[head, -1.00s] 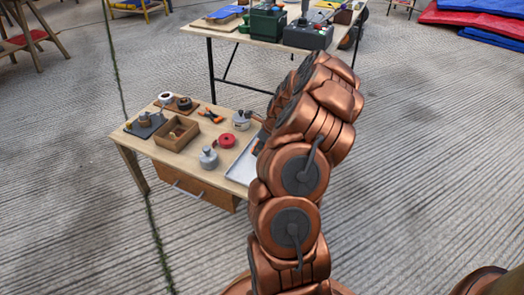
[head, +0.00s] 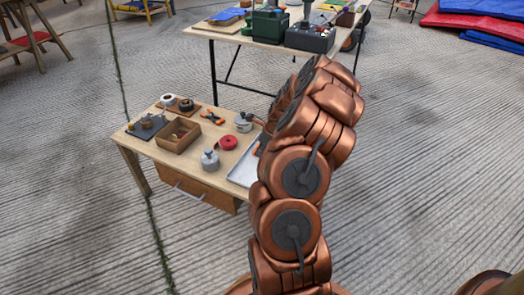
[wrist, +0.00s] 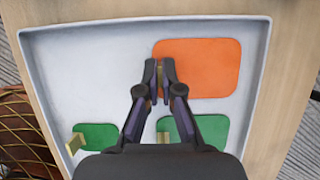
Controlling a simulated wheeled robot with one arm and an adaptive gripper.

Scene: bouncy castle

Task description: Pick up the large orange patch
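The large orange patch (wrist: 200,66) lies in the upper right of the shallow pale tray (wrist: 80,75) in the wrist view. A tan tab at its left edge shows between my fingertips. My gripper (wrist: 160,70) is over that edge, with its two fingers close together on either side of the tab, and appears shut on it. The patch looks flat on the tray. In the head view the tray (head: 243,171) is at the right end of the low table, and my arm hides most of it, the patch and the gripper.
Two smaller green patches (wrist: 97,136) (wrist: 208,130) with tan tabs lie lower in the tray. The low wooden table (head: 140,144) also holds a wooden box (head: 178,135), a red roll (head: 228,142), a grey canister (head: 210,160) and an orange-handled tool (head: 212,117). A second table (head: 235,38) stands behind.

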